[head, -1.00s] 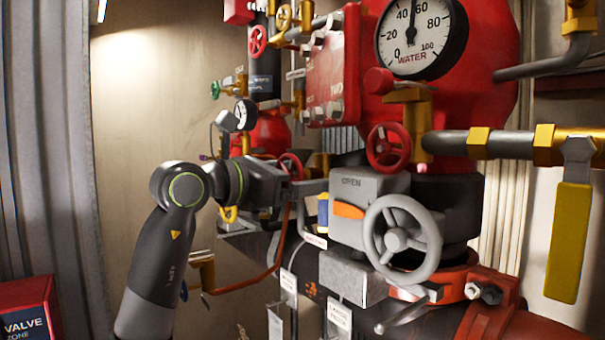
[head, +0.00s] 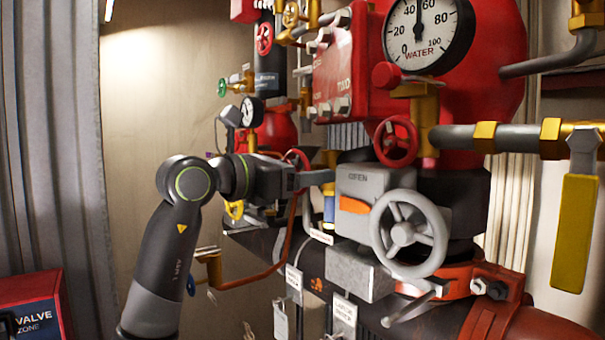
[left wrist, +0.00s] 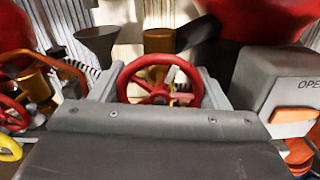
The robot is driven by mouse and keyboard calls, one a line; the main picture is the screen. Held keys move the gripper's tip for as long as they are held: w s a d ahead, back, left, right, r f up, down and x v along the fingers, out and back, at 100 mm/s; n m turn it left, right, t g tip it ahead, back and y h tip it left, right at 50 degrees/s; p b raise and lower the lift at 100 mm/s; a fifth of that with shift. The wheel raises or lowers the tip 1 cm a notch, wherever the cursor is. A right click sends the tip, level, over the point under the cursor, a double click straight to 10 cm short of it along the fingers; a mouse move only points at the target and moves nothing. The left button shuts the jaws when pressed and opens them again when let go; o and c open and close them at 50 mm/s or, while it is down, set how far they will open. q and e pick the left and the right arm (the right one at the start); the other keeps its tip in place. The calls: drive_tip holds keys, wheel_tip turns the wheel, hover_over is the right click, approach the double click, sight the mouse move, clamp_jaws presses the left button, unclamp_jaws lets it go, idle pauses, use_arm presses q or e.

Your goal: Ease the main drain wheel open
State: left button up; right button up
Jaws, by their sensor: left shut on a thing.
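A red handwheel (left wrist: 160,85) sits between the two fingers of my left gripper (left wrist: 158,90) in the left wrist view. The fingers are shut on its rim from both sides. In the head view, my left gripper (head: 312,179) reaches right from the arm, left of the grey gearbox. The red wheel (head: 297,158) there is mostly hidden behind the gripper. No label on this wheel can be read. My right gripper is not in view.
The grey gearbox (head: 366,182) marked OPEN, with an orange indicator and a grey handwheel (head: 408,233), stands close right of the gripper. Another red wheel (head: 396,141) is above it. Tags hang from the dark pipe below. A yellow lever (head: 574,233) hangs at right.

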use_arm(q)
drive_tip(key=n+b, duration=0.4)
drive_tip(key=n, duration=0.4)
drive_tip(key=n+b, duration=0.4)
drive_tip(key=n, duration=0.5)
drive_tip(key=n+b, duration=0.4)
drive_tip(key=n, duration=0.5)
drive_tip(key=shift+w+f, duration=0.1)
drive_tip(key=shift+f, duration=0.15)
idle(0.4)
drive_tip(key=o, duration=1)
drive_tip(key=shift+a, duration=0.1)
